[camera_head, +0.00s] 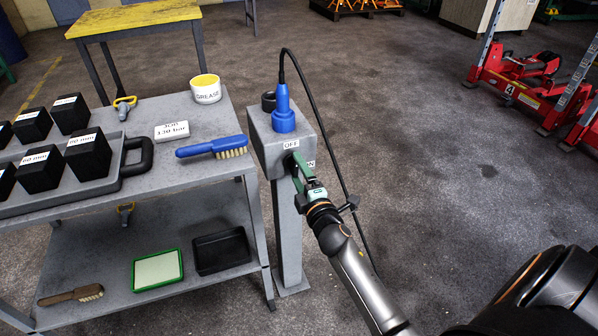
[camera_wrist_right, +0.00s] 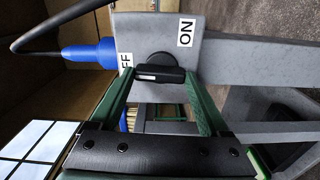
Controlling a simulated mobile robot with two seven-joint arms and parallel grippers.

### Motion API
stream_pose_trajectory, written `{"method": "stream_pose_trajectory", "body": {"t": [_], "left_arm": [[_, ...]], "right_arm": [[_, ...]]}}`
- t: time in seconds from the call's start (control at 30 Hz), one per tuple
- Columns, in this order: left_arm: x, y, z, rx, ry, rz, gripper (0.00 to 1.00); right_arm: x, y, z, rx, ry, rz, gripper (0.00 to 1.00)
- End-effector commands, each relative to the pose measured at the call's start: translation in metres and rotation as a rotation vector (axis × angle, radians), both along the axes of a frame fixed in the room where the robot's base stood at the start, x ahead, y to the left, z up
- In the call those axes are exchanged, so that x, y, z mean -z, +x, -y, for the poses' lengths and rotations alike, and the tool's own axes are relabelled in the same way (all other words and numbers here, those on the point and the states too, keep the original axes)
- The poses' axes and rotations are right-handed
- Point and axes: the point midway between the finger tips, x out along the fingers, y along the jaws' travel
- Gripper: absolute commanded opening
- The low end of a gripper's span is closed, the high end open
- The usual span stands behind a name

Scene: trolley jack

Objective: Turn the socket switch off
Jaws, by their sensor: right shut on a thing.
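The grey socket box (camera_head: 268,151) stands on a post beside the trolley, with a blue plug (camera_head: 283,112) in its top. Its front carries an OFF label (camera_head: 291,145) and an ON label (camera_wrist_right: 186,32). The black switch knob (camera_wrist_right: 160,66) shows in the right wrist view, with a white line on its left half, on the side of the OFF label. My right gripper (camera_wrist_right: 159,76) is shut on the knob, one green finger at each end of its bar. In the head view, the gripper (camera_head: 293,164) covers most of the knob. My left gripper is not in view.
A black cable (camera_head: 322,115) loops from the plug down past my right arm. The grey trolley (camera_head: 190,190) at left holds black boxes, a blue brush (camera_head: 212,147) and a grease tub (camera_head: 206,91). Open floor lies to the right, with red jacks (camera_head: 520,85) beyond.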

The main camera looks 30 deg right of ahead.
Motion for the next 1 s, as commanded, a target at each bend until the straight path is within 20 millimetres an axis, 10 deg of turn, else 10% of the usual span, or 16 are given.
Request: {"method": "stream_pose_trajectory", "body": {"t": [0.7, 0.73, 1.0], "left_arm": [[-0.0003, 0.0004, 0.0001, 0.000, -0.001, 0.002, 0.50], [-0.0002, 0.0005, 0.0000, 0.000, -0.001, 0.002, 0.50], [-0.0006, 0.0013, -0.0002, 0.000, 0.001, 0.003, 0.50]], "right_arm": [[-0.0037, 0.0014, 0.0002, -0.001, -0.081, -0.011, 0.24], [-0.0037, 0.0014, 0.0003, -0.001, -0.081, -0.011, 0.82], [-0.0018, 0.0007, 0.0002, 0.000, -0.076, -0.014, 1.00]]}}
